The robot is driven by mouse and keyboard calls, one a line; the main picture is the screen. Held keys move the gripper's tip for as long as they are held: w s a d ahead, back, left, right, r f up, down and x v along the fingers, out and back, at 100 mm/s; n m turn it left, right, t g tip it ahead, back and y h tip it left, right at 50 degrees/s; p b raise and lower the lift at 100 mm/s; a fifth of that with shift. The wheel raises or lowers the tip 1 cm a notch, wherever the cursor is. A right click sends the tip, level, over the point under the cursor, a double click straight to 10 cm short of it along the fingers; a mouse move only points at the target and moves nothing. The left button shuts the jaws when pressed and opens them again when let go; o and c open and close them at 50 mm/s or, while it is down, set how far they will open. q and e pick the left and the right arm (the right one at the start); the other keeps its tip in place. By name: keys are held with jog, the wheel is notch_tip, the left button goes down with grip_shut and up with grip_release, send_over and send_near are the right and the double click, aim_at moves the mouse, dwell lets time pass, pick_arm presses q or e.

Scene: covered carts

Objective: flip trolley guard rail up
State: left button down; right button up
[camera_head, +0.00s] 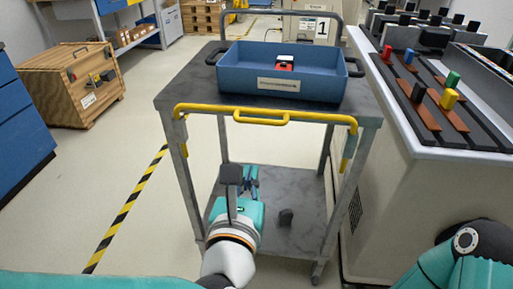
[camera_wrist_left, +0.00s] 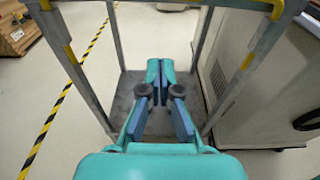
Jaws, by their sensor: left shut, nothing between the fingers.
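The trolley (camera_head: 185,85) has a grey top, metal legs and a lower shelf (camera_head: 300,187). Its yellow guard rail (camera_head: 325,116) runs across the front at about the height of the top's edge, with a raised grip loop (camera_head: 262,121) near the middle. Parts of the rail also show at the top of the left wrist view (camera_wrist_left: 277,9). My left gripper (camera_head: 250,170) is shut and empty, below the rail and in front of the lower shelf, apart from the rail. It also shows in the wrist view (camera_wrist_left: 160,70). My right gripper is out of view.
A blue bin (camera_head: 235,79) holding a red item (camera_head: 284,64) stands on the trolley top. A white workbench (camera_head: 400,160) with coloured pegs is close on the right. A wooden crate (camera_head: 60,95) stands at left. Floor left of the trolley is clear.

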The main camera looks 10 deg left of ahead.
pick_arm(q)
jog(key=shift+d, duration=0.1)
dwell(0.3)
jog(key=w+f+b, duration=0.1)
jog(key=w+f, duration=0.1)
jog(key=w, duration=0.8)
jog(key=r, duration=0.2)
jog(key=s+r+p, duration=0.1)
jog(key=r, duration=0.1)
jog(key=shift+r, duration=0.25)
